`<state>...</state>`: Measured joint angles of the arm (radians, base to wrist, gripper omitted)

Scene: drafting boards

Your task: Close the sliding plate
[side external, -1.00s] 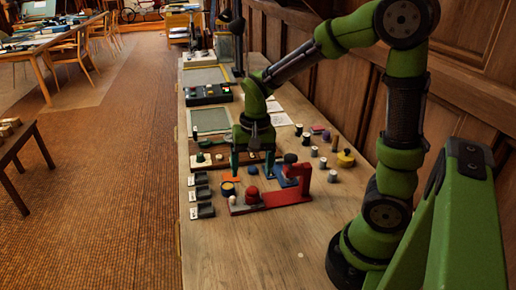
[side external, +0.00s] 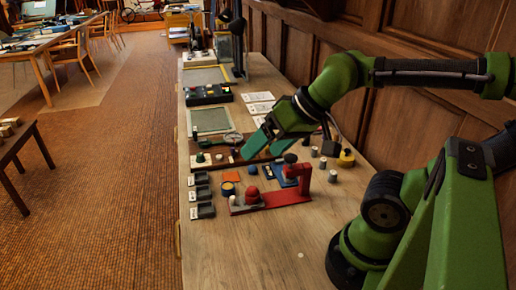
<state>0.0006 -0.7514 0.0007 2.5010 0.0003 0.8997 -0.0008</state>
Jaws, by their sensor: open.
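My gripper (side external: 262,144) is open and empty, with green fingers slanting down and left above the middle of the bench. A long low brown-and-dark board (side external: 225,160) runs across the bench below it. The fingers and wrist hide part of the board's right side. The fingertips look apart from the board, but their height is hard to judge.
Several dark blocks line the left edge. Small cylinders stand right. The near bench (side external: 265,255) is clear.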

